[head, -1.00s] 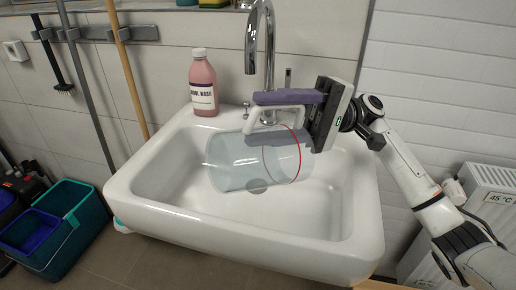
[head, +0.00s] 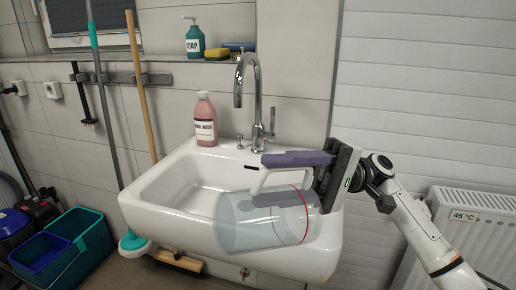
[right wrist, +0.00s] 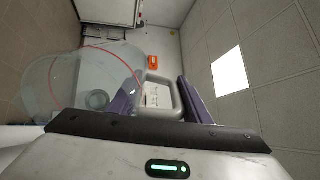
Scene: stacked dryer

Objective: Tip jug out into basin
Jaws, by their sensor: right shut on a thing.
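The jug (head: 250,222) is clear, pale blue, with a red ring line and a white handle. It lies tilted on its side, mouth end toward the left, across the front right rim of the basin in the head view. I cannot tell whether it touches the rim or holds liquid. My right gripper (head: 262,180) is shut on its handle, with purple fingers above and below. The jug also shows in the right wrist view (right wrist: 62,85), with the handle between the fingers (right wrist: 158,103). The white basin (head: 178,192) shows no standing water. My left gripper is not in view.
A chrome tap (head: 257,95) arches over the back of the basin. A pink hand wash bottle (head: 205,122) stands on the back left rim. A radiator (head: 470,235) is at the right. Mop handles and teal and blue buckets (head: 80,235) are at the left.

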